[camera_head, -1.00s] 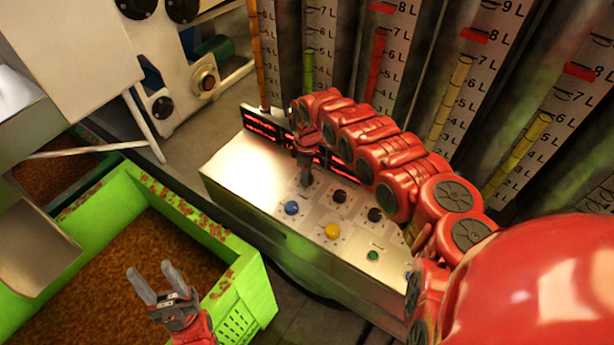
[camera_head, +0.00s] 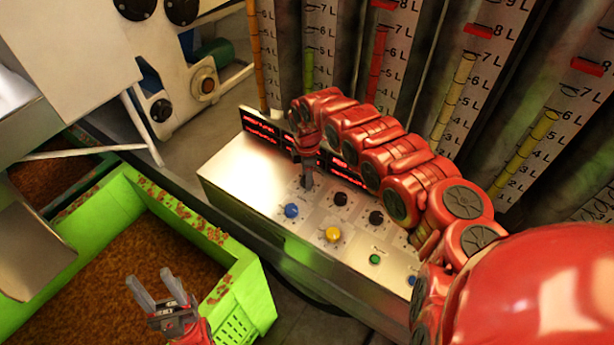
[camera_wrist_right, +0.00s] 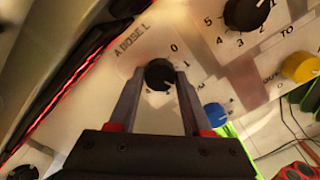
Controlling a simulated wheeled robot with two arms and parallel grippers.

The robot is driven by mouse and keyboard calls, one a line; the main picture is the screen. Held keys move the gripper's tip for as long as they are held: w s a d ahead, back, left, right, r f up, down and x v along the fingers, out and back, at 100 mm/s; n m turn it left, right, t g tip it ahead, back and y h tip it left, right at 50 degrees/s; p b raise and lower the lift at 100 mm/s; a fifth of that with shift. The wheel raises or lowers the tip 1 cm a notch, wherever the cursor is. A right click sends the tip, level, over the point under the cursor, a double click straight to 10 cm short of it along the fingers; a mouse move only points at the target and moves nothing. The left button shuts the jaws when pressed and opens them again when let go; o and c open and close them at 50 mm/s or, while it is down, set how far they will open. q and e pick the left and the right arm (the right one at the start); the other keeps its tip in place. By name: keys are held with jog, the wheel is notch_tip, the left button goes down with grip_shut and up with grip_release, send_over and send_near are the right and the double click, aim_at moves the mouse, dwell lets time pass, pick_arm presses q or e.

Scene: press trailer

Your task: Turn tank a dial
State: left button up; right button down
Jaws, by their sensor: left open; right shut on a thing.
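The tank A dial is a black knob (camera_wrist_right: 160,74) on the white panel, under the print "A DOSE L" with the numbers 0 and 1 beside it. My right gripper (camera_wrist_right: 157,78) is shut on this dial, one finger on each side. The dial's exact pointer setting is hard to read. In the head view my right gripper (camera_head: 307,180) reaches down to the control box (camera_head: 240,176), and its fingers hide the dial. My left gripper (camera_head: 155,284) is open and empty over the green bin.
Red displays (camera_head: 262,128) line the box's back. Graduated tanks stand behind. The green bin (camera_head: 252,290) holds brown material.

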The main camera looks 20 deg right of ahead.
jog(key=shift+c, duration=1.7)
grip_release()
notch_tip(320, 180, up, 18)
jog(key=b, duration=0.4)
jog(key=shift+f+b, duration=0.25)
jog(key=shift+b, duration=0.15)
